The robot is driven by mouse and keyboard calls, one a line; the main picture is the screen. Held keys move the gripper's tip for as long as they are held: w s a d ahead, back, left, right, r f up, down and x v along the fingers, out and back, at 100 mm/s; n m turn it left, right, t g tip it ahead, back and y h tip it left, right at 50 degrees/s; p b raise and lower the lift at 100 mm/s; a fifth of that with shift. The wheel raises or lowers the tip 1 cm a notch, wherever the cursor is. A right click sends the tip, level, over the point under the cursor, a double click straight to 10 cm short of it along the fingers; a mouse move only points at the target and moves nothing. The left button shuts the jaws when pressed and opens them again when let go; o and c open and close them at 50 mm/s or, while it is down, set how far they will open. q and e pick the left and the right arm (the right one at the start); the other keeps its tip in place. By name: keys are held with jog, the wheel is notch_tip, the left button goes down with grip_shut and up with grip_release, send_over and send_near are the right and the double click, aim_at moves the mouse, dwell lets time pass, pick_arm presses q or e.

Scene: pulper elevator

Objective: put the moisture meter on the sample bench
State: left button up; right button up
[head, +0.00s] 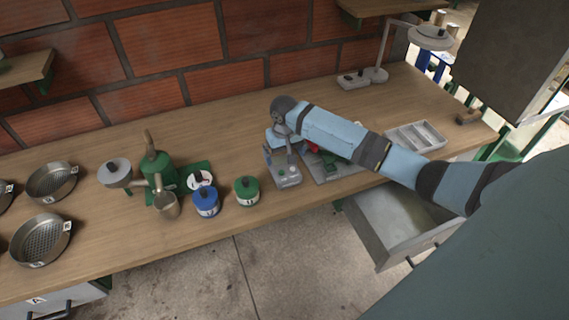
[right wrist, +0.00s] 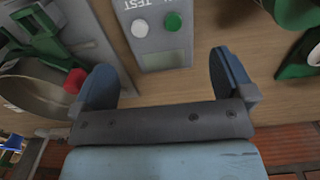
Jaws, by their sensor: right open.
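A grey device (right wrist: 158,33) marked TEST, with a white button, a green button and a small display, looks like the moisture meter. It also shows in the head view (head: 287,176), on the wooden bench near its front edge. My right gripper (right wrist: 164,75) is open and empty, pointing down over it. In the right wrist view, the display end of the device shows between the two fingertips, with gaps on both sides. In the head view my right gripper (head: 283,139) partly hides the device's back. I cannot tell which surface is the sample bench. My left gripper is not in view.
A grey-based machine with red and green parts (head: 325,166) stands close to the right of the device. A green canister (head: 247,190) and a blue one (head: 206,201) stand left. A drawer (head: 402,228) hangs open below. A divided tray (head: 415,138) lies right.

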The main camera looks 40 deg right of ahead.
aim_at(284, 167)
notch_tip(284, 167, up, 6)
jog(key=shift+f, duration=0.15)
dwell(0.5)
jog(key=s+a+f+n+t+y, duration=0.1)
jog(key=s+a+f+n, duration=0.15)
jog(key=s+a, duration=0.5)
jog(key=s+a+f+n+t, duration=0.1)
jog(key=s+a+f+n, duration=0.3)
jog(key=s, duration=0.6)
jog(key=s+r+m+t, duration=0.1)
jog(key=s+r, duration=0.2)
jog(key=s, duration=0.5)
jog(key=s+r+m+t, duration=0.1)
jog(key=s+r, duration=0.2)
jog(key=s, duration=0.4)
jog(key=w+a+f+n+t+y+p, duration=0.1)
jog(key=w+a+f+t+y+p, duration=0.1)
jog(key=w+a+f+t+p, duration=0.3)
notch_tip(284, 167, down, 2)
jog(key=shift+w+a+f+t+p, duration=0.15)
jog(key=shift+w+a+t+p, duration=0.15)
jog(key=shift+t+p, duration=0.65)
